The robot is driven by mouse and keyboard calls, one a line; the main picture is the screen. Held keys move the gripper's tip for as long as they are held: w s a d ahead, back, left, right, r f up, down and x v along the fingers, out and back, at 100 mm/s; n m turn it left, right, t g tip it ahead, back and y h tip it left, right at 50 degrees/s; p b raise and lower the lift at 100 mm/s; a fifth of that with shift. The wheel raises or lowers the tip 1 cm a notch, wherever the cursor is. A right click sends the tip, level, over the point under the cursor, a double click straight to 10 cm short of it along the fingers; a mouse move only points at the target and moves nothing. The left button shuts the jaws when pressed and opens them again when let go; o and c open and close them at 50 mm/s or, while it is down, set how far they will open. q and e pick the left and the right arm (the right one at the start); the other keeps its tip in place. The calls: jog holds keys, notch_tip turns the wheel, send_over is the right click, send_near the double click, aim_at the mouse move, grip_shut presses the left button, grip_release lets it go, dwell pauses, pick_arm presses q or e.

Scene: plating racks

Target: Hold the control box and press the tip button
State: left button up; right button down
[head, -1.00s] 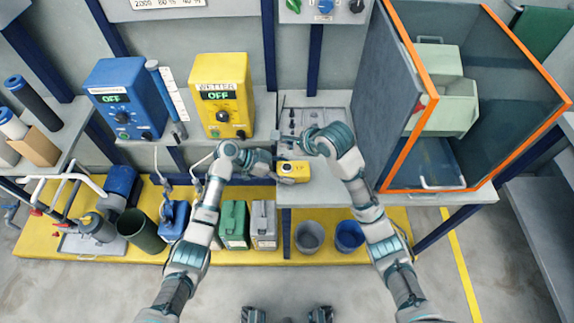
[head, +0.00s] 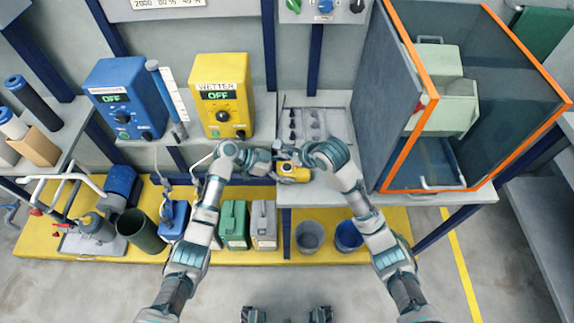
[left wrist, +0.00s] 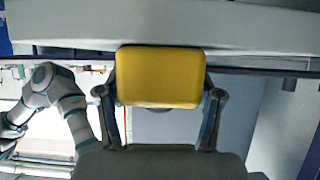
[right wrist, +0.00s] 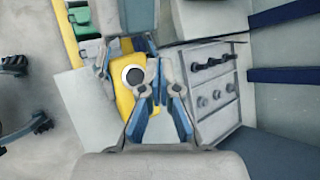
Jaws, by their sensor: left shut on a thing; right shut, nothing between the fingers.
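The yellow control box (head: 294,174) is held above the front edge of the grey bench in the head view. My left gripper (head: 277,167) is shut on it from the left. In the left wrist view the box (left wrist: 160,77) fills the space between the two fingers (left wrist: 160,98). My right gripper (head: 289,154) is shut and empty, close above the box. In the right wrist view its closed fingertips (right wrist: 152,78) are beside a round black button (right wrist: 134,76) on the box's yellow face (right wrist: 125,100). I cannot tell whether they touch the box.
A tray of small dark parts (head: 304,125) lies on the bench behind the grippers. A yellow unit marked WETTER (head: 222,97) and a blue unit (head: 122,100) stand to the left. An orange-framed glass cabinet (head: 480,100) stands to the right. Buckets (head: 309,236) are below.

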aim_at(288, 168)
jog(key=shift+f, duration=1.85)
jog(key=shift+f, duration=0.15)
jog(key=shift+f, duration=0.15)
